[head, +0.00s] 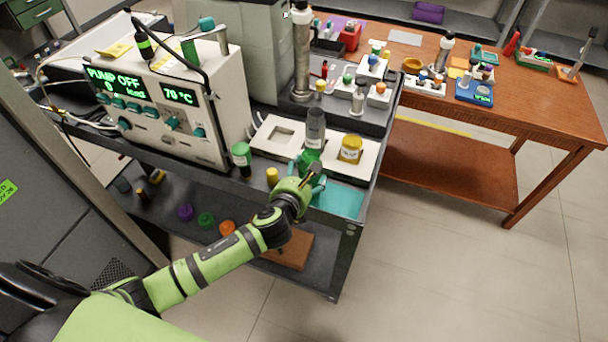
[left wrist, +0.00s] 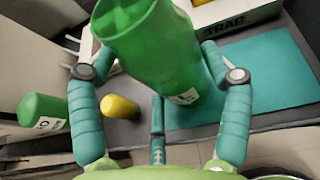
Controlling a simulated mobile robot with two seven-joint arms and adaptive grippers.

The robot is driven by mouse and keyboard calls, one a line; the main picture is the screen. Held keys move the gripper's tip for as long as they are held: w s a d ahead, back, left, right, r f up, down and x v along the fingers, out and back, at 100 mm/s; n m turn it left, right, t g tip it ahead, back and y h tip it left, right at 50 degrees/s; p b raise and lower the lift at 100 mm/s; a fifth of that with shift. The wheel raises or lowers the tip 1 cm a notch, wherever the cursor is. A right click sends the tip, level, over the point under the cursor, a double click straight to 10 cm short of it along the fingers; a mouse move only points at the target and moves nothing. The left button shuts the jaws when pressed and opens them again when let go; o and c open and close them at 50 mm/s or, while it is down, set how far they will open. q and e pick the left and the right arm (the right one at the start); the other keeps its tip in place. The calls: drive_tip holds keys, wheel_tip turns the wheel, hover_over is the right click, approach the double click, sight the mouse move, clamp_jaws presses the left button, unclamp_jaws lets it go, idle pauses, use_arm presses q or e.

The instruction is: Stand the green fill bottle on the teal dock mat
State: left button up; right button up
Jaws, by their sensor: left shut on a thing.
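The green fill bottle (left wrist: 150,50) is between the fingers of my left gripper (left wrist: 158,100), which is shut on it. In the head view, the bottle (head: 309,158) shows just behind my left gripper (head: 312,178), partly hidden by it. The teal dock mat (head: 340,199) lies flat on the cart top at its front right corner. In the left wrist view the mat (left wrist: 270,75) is behind and to the right of the bottle, which covers part of its left side. I cannot tell how high the bottle's base is above the cart. My right gripper is not in view.
A white tray (head: 268,137) behind the mat holds a grey bottle (head: 316,128) and a yellow jar (head: 351,149). A green-topped bottle (head: 241,155) and a yellow-capped one (head: 272,175) stand left of my gripper. The pump unit (head: 180,125) stands further left. The mat's visible part is bare.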

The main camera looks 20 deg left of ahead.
use_arm(q)
drive_tip(key=o, duration=1.1)
drive_tip(key=shift+f, duration=0.15)
drive_tip(key=shift+r, duration=0.25)
drive_tip(key=v, duration=1.2)
drive_tip(key=s+a+f+n+g, duration=0.2)
drive_tip(key=f+n, duration=0.3)
drive_tip(key=f, duration=0.4)
drive_tip(key=s+a+f+n+g, duration=0.2)
drive_tip(key=f+n, duration=0.2)
drive_tip(key=f, duration=0.5)
drive_tip(key=s+a+f+n+g, duration=0.2)
drive_tip(key=f+n, duration=0.3)
drive_tip(key=f, duration=0.4)
drive_tip(key=s+f+n+g, duration=0.2)
drive_tip(key=s+f+n, duration=0.4)
drive_tip(key=s, duration=0.4)
drive_tip(key=s+f+n+g, duration=0.2)
drive_tip(key=s+f+n, duration=0.3)
drive_tip(key=s, duration=0.5)
drive_tip(key=s+d+f+n+g, duration=0.1)
drive_tip(key=s+f+n+g, duration=0.1)
drive_tip(key=s+f+n, duration=0.4)
drive_tip(key=s+n, duration=0.2)
drive_tip(key=s, duration=0.2)
drive_tip(key=shift+f+g, duration=0.3)
